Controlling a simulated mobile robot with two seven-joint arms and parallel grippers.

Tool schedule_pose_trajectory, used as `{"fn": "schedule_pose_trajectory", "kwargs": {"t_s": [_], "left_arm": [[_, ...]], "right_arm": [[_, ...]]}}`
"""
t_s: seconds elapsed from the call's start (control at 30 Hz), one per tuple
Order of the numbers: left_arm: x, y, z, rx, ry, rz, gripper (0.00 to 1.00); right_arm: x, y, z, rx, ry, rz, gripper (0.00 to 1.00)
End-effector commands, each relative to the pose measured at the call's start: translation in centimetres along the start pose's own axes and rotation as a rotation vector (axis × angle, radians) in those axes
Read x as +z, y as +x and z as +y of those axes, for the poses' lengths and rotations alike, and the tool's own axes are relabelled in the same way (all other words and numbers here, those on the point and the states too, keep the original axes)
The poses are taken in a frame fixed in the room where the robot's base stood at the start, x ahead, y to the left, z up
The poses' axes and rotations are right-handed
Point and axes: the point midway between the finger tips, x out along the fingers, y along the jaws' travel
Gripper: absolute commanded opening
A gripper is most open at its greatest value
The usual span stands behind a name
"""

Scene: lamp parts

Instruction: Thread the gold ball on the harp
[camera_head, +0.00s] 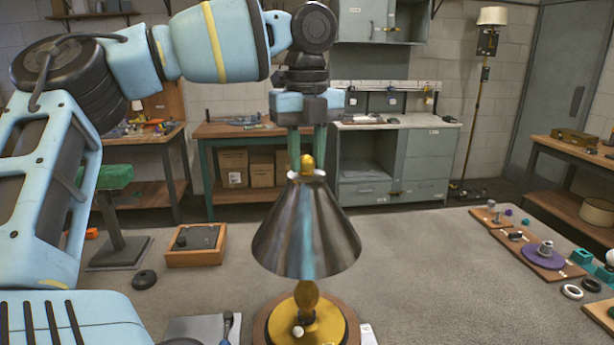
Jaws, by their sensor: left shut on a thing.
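The lamp stands upright in the middle, with a gold base (325,328) on a round wooden board and a shiny metal cone shade (305,240) above it. The small gold ball (307,165) is at the top of the shade, in line with its opening. My left gripper (307,158) points straight down over the lamp, its two teal fingers shut on the gold ball. The harp is hidden by the shade, so I cannot tell whether the ball touches its tip. My right gripper is not in view.
Flat boards with loose parts, among them a purple disc (538,257), lie at right. A wooden tray (196,245) and a dark stand (118,250) are at left. Benches and grey cabinets (425,160) line the back. Grey surface on both sides of the lamp is largely clear.

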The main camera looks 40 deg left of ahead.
Motion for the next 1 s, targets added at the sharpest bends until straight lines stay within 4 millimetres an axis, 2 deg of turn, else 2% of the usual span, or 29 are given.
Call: {"fn": "schedule_pose_trajectory", "kwargs": {"t_s": [0.1,0.23,0.67,1.0], "left_arm": [[-0.05,0.23,0.07,0.005,0.134,0.004,0.00],[-0.04,0.24,0.08,0.005,0.228,0.004,0.00],[-0.05,0.25,0.09,0.005,0.289,0.004,0.00],[-0.05,0.30,0.13,0.004,0.671,0.005,0.00]], "right_arm": [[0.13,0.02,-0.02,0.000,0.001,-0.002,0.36],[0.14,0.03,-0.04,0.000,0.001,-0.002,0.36],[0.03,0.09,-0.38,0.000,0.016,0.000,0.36],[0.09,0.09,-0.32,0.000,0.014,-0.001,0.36]]}}
